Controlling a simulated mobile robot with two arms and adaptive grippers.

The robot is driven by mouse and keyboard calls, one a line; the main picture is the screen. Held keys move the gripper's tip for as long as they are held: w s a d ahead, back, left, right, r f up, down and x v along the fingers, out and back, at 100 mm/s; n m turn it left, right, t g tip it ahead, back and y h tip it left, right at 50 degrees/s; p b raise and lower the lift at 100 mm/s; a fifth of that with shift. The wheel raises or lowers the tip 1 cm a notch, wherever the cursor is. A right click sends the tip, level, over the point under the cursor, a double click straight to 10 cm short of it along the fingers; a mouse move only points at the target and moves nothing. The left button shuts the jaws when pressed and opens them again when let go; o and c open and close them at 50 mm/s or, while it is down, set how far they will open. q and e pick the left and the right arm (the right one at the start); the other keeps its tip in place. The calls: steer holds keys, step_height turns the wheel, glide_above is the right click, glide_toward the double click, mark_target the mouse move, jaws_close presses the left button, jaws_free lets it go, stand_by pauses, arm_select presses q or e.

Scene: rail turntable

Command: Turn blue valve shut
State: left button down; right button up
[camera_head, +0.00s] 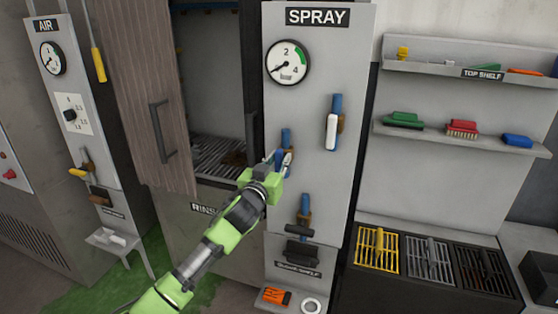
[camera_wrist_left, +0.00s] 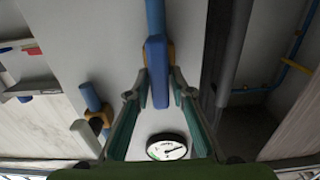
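The blue valve's handle (camera_wrist_left: 157,72) stands out on its pipe in the left wrist view and lies in line with it. My left gripper (camera_head: 281,163) reaches the panel from below. In the left wrist view its two fingers (camera_wrist_left: 159,78) stand apart on either side of the blue handle, with narrow gaps beside it. Contact is hard to tell. My right gripper is in neither view.
A white-handled valve (camera_head: 332,131) sits up and to the right, and a black-handled valve (camera_head: 300,231) below. A gauge (camera_head: 288,63) is above. A wooden door (camera_head: 150,90) stands open at left. Shelves with brushes (camera_head: 403,119) and coloured baskets (camera_head: 377,249) are at right.

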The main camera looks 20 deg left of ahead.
arm_select(q)
steer(key=shift+d+m, duration=0.1)
steer(key=shift+m, duration=0.2)
steer(key=m+p, duration=0.1)
steer(key=m, duration=0.1)
steer(key=shift+d+m, duration=0.15)
steer(key=shift+m, duration=0.25)
steer(key=m, duration=0.1)
steer(key=m+p, duration=0.1)
steer(key=m, duration=0.3)
steer(key=shift+d+f+p, duration=0.2)
steer(key=shift+d+p, duration=0.05)
steer(key=shift+p, duration=0.1)
steer(key=shift+d+f+m+p, duration=0.1)
steer(key=shift+f+m+p, duration=0.2)
steer(key=shift+m, duration=1.3)
steer(key=shift+d+f+m+p, duration=0.1)
steer(key=shift+m+p, duration=0.25)
steer(key=shift+m, duration=1.25)
steer(key=shift+f+m+p, duration=0.15)
steer(key=shift+m+p, duration=0.2)
steer(key=shift+m, duration=1.25)
steer(key=c, duration=2)
jaws_free()
steer(key=shift+o, duration=0.2)
steer(key=shift+s, duration=0.1)
